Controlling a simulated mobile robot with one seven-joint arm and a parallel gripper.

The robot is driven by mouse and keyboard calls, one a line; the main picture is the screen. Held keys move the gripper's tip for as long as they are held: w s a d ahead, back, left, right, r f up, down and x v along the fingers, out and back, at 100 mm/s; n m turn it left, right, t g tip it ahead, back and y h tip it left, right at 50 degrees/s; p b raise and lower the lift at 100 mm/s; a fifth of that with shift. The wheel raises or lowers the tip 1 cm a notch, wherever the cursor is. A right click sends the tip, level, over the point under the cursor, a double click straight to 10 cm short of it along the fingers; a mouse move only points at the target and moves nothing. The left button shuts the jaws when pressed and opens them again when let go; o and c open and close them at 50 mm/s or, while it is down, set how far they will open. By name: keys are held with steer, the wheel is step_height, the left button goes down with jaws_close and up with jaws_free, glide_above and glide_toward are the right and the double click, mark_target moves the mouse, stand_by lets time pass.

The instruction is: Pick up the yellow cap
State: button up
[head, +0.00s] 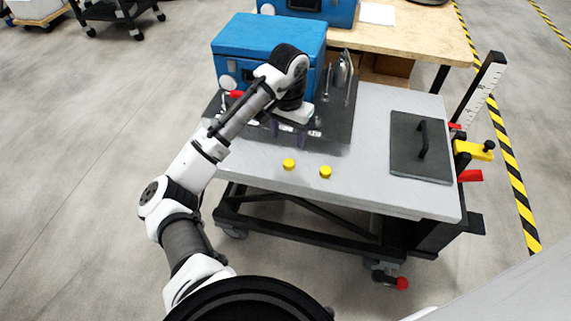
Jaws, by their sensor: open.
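Two small round yellow caps are on the grey cart top near its front edge. The left yellow cap (289,164) and the right yellow cap (325,171) lie a short way apart. My gripper (288,143) is above the front edge of the dark mat, behind the left cap as seen here. Its fingers point down and are open. I see nothing between them, though the view of the gap is small. Neither cap is touched by the gripper.
A blue box (268,42) stands on the dark mat (338,128) behind my gripper, with metal parts to its right. A dark plate with a handle (420,165) lies on the right of the cart top (370,180). The surface around the caps is clear.

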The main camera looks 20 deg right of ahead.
steer(key=b, duration=0.1)
glide_above(289, 162)
steer(key=f, duration=0.6)
steer(key=shift+s+a+f, duration=0.25)
steer(key=shift+s+a, duration=0.05)
steer(key=shift+s, duration=0.1)
steer(key=shift+w+d+f, duration=0.15)
steer(key=shift+w+f, duration=0.05)
steer(key=shift+f, duration=1.1)
steer(key=shift+w+d+f, duration=0.1)
steer(key=shift+w+f, duration=0.05)
steer(key=shift+f, duration=1.15)
steer(key=c, duration=1)
